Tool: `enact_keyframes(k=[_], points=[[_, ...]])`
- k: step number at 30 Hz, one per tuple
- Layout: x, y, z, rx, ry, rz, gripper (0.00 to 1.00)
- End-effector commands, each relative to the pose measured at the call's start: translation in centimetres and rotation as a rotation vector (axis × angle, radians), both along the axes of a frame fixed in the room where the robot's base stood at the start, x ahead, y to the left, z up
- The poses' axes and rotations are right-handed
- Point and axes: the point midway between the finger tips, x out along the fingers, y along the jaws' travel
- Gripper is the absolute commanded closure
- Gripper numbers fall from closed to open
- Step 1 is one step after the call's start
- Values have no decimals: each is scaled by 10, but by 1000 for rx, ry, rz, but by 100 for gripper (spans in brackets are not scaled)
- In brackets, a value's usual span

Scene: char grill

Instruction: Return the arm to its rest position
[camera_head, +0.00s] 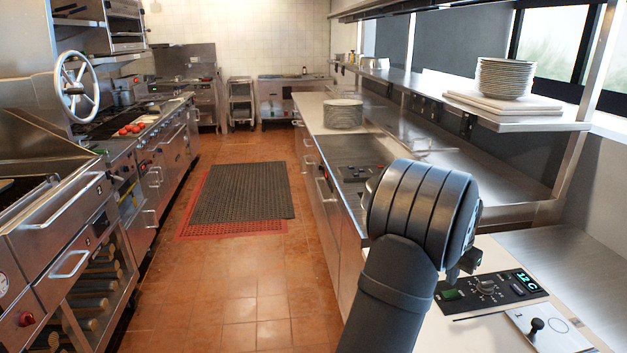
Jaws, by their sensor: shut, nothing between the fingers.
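My dark grey arm rises from the bottom of the head view, right of centre, and ends in a thick rounded joint above the right-hand counter. My gripper (463,265) is mostly hidden behind this joint. Only small dark parts of it show at the joint's lower right, above the control panel. It is shut and holds nothing.
The right-hand counter (490,250) has a control panel (487,290) close below my gripper. A shelf (530,122) with stacked plates (504,78) hangs above. More plates (342,114) stand farther back.

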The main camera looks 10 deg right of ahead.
Motion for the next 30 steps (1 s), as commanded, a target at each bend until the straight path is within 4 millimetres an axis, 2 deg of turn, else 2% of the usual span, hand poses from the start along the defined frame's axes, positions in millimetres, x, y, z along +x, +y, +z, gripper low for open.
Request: enact_keyframes(k=[4, 11, 23, 26, 30], points=[[-1, 1, -22, 2, 2, 0, 100], [0, 0, -38, 1, 1, 0, 100], [0, 0, -33, -1, -1, 0, 100], [0, 0, -24, -2, -2, 0, 100], [0, 0, -2, -3, -3, 0, 100]])
